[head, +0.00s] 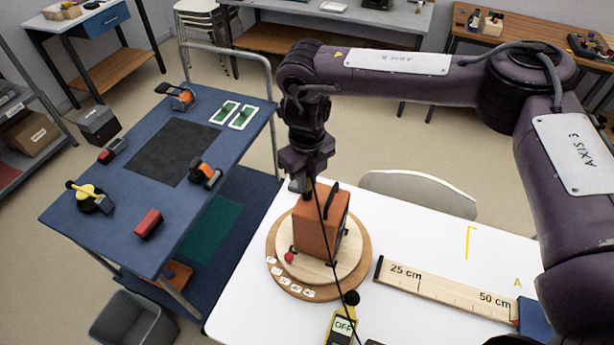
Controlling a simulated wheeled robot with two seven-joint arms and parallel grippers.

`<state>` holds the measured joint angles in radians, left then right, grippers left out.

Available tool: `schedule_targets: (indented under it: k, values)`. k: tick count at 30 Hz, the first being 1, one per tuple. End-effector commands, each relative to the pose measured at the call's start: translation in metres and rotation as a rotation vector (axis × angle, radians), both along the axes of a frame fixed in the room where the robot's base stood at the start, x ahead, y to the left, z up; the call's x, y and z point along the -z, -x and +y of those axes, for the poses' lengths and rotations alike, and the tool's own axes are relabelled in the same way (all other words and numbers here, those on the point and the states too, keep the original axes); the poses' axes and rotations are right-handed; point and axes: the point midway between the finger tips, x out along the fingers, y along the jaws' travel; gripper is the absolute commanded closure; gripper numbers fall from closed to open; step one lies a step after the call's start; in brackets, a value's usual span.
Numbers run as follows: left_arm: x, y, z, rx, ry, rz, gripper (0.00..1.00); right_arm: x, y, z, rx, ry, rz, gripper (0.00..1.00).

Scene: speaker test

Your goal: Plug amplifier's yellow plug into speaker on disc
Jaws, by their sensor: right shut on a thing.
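An orange box-shaped speaker (318,228) with a black handle stands on a round wooden disc (277,243) on the white table. My right gripper (307,187) points down at the speaker's upper left edge. It is shut on what seems to be the plug at the end of a thin black cable (331,247). The plug's colour is hidden by the fingers, and I cannot tell whether it touches the speaker. The cable passes in front of the speaker to the bottom edge. The amplifier is not clearly in view. My left gripper is not in view.
A red knob (289,257) sits at the disc's left. A yellow meter (341,326) with a black ball tip stands in front. A wooden ruler board (447,288) lies right of the disc. A blue cart (112,235) with tools stands left. The white table's back right is mostly clear.

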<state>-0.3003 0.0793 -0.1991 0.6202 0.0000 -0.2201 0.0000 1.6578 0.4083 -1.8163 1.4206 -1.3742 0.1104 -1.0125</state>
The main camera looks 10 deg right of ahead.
Motion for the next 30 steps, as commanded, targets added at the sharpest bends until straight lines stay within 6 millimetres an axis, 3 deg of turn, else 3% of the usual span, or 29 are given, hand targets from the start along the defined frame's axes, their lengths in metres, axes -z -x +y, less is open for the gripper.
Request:
schedule_targets:
  k: [24,25,30]
  values:
    - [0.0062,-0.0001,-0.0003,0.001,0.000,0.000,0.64,0.0093,-0.0001,0.0000,0.000,0.000,0.000,1.00]
    - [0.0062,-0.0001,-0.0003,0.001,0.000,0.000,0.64,0.0093,-0.0001,0.0000,0.000,0.000,0.000,0.82]
    - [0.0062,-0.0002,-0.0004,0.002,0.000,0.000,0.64,0.0093,-0.0001,0.0000,0.000,0.000,0.000,0.60]
